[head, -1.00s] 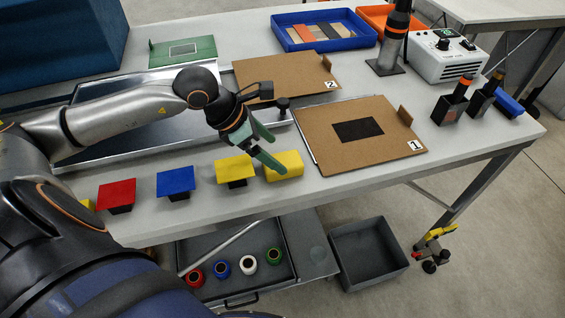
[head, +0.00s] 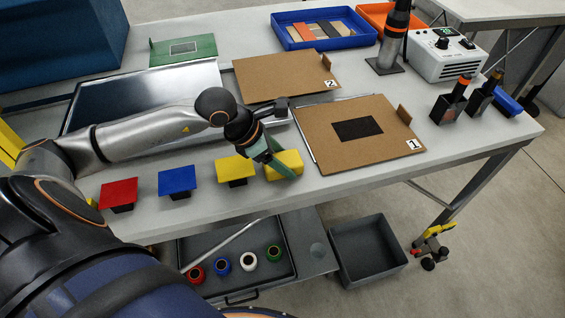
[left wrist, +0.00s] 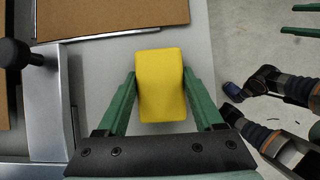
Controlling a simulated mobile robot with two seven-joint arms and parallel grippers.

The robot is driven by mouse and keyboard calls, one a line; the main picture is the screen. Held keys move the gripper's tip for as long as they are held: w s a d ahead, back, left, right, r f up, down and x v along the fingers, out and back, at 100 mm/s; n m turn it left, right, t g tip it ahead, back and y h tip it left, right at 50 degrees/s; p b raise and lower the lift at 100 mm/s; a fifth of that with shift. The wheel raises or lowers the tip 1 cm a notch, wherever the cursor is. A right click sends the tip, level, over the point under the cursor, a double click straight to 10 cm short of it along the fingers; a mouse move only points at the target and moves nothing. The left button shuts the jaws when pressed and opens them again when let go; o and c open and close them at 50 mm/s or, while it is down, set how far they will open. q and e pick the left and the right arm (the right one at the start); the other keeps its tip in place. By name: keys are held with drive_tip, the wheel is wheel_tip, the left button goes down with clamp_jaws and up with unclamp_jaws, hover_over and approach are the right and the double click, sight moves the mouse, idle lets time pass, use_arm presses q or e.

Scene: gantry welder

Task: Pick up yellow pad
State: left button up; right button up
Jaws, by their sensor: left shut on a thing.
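The yellow pad (head: 291,160) is a soft-edged block near the front edge of the table, just right of the yellow square plate. My left gripper (head: 281,165) comes down over it with green fingers, which partly cover it. In the left wrist view the yellow pad (left wrist: 160,85) lies between the two fingers (left wrist: 160,92), which press on its sides. The left gripper is shut on it. The pad seems to be at table level; I cannot tell if it is lifted. Two parted green fingers of my right gripper (left wrist: 302,20) show at the right edge of the left wrist view.
Red (head: 118,193), blue (head: 177,181) and yellow (head: 237,170) square plates on dark stands line the front edge. Brown board 1 (head: 390,150) lies right of the pad, board 2 (head: 265,80) behind. A grey bin (head: 368,255) and a drawer with colored rings (head: 290,240) are below.

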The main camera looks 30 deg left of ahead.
sight(292, 159)
use_arm(q)
drive_tip(key=c, duration=0.8)
drive_tip(key=shift+r, duration=0.55)
drive_tip(key=r, duration=0.1)
drive_tip(key=r+b, duration=0.1)
drive_tip(key=shift+s+r, duration=0.25)
drive_tip(key=shift+r, duration=0.1)
drive_tip(key=s+d+r+b, duration=0.1)
drive_tip(key=s+r+b, duration=0.2)
drive_tip(key=s+b, duration=0.1)
drive_tip(key=s+d+r+b, duration=0.2)
drive_tip(key=s+r+b, duration=0.1)
drive_tip(key=s+b, duration=0.1)
drive_tip(key=s+d+r+b, duration=0.1)
drive_tip(key=s+r+b, duration=0.2)
drive_tip(key=s+b, duration=0.1)
drive_tip(key=shift+s+d, duration=0.35)
use_arm(e)
drive_tip(key=w+a+f, duration=0.2)
drive_tip(key=a+f, duration=0.1)
drive_tip(key=f, duration=0.6)
drive_tip(key=shift+a+n+y, duration=0.15)
drive_tip(key=shift+n+y, duration=0.25)
use_arm(q)
drive_tip(key=shift+r, duration=0.1)
use_arm(e)
drive_tip(key=shift+s+f, duration=0.15)
